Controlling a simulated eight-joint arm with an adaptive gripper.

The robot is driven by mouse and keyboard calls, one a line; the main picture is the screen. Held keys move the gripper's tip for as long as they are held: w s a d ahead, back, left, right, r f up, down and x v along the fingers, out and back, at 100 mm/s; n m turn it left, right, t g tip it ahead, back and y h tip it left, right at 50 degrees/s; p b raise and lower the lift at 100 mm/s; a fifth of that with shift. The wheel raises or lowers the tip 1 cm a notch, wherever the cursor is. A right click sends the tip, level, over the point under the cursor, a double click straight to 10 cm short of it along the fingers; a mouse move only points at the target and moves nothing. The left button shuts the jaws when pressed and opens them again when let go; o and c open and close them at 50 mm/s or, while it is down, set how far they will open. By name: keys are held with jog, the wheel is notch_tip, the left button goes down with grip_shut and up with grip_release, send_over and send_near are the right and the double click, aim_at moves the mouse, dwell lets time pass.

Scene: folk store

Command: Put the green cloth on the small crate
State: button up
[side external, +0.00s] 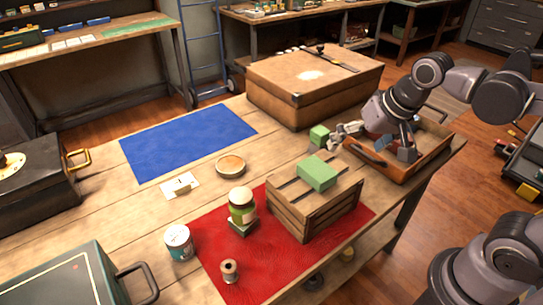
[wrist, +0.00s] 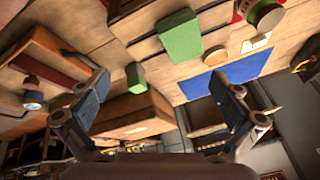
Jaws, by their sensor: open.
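The green cloth (side external: 317,172) looks like a thick folded block and lies on top of the small wooden slatted crate (side external: 288,213). The cloth also shows in the wrist view (wrist: 180,38), at the top middle, with part of the crate (wrist: 142,22) beside it. My gripper (side external: 372,140) is behind and right of the crate, over the near side of a wooden tray. In the wrist view my gripper (wrist: 158,80) has its two fingers wide apart with nothing held between them. It is apart from the cloth.
A small green block (side external: 319,136) stands behind the crate. A wooden tray (side external: 425,163) is at the right and a big brown case (side external: 300,85) at the back. The crate stands on a red mat (side external: 215,262), near jars. A blue mat (side external: 188,140) lies clear.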

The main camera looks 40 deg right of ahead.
jog(key=n, duration=0.1)
jog(key=s+f+n+t, duration=0.1)
jog(key=n, duration=0.1)
jog(key=s+d+f+n+t, duration=0.1)
jog(key=n, duration=0.1)
jog(key=shift+d+f, duration=0.1)
jog(key=shift+f, duration=0.15)
